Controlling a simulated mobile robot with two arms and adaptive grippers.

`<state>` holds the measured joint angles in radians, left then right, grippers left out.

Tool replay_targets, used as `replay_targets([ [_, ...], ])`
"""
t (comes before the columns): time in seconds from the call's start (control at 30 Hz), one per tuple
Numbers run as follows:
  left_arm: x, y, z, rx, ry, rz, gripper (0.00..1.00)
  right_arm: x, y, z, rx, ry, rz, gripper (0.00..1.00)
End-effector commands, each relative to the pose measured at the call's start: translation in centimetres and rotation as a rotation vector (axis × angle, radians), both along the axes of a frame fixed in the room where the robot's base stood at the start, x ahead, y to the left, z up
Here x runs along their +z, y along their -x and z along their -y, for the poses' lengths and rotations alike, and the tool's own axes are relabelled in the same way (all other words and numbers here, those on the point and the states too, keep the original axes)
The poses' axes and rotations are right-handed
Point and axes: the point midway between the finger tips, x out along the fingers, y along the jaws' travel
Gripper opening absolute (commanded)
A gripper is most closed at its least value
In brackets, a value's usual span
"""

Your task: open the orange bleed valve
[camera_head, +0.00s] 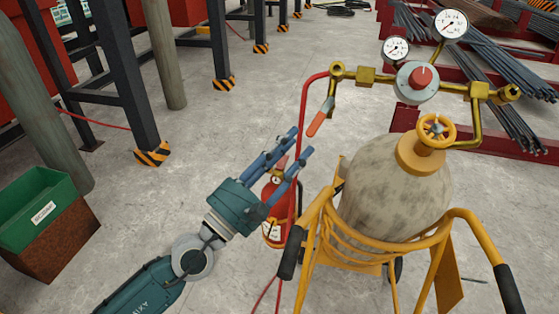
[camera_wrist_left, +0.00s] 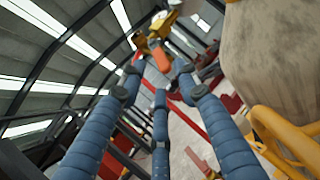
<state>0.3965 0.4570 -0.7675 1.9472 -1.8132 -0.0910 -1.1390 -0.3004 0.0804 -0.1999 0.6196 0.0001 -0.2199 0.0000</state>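The orange bleed valve is an orange lever (camera_head: 317,122) hanging at a slant from a brass fitting at the left end of the gauge manifold (camera_head: 373,75). My left gripper (camera_head: 301,143) is just below and left of the lever in the head view, fingers spread and pointing up toward it, with nothing between them. In the left wrist view the lever (camera_wrist_left: 162,58) and its brass fitting show beyond the fingertips, between the fingers. The lever appears apart from the fingers. My right gripper is not in view.
A grey tank (camera_head: 385,190) with a yellow handwheel (camera_head: 437,131) stands in a yellow cart (camera_head: 345,238). A red hose (camera_head: 303,110) runs down beside the lever. A red extinguisher (camera_head: 275,222) is behind my gripper. A green bin (camera_head: 38,207) stands at left; concrete floor is open between.

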Motion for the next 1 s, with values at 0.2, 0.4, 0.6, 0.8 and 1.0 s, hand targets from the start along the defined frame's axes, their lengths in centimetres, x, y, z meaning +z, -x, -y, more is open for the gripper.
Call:
replay_targets([
  [0.2, -1.2, 1.8, -2.0, -0.001, -0.005, -0.001, 0.33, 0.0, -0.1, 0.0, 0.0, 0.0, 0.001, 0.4],
  [0.4, -1.6, 2.6, -2.7, -0.001, -0.002, -0.001, 0.33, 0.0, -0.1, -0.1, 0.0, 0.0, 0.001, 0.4],
  [0.6, -1.6, 2.6, -2.7, -0.002, 0.0, -0.001, 0.33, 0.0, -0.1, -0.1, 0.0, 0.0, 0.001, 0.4],
  [0.8, -2.7, 1.7, -3.2, 0.007, 0.024, -0.053, 0.33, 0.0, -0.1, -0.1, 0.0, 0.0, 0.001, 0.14],
  [1.0, -14.6, -5.4, -8.9, 0.115, 0.312, -0.535, 0.33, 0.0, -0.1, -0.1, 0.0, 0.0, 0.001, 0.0],
])
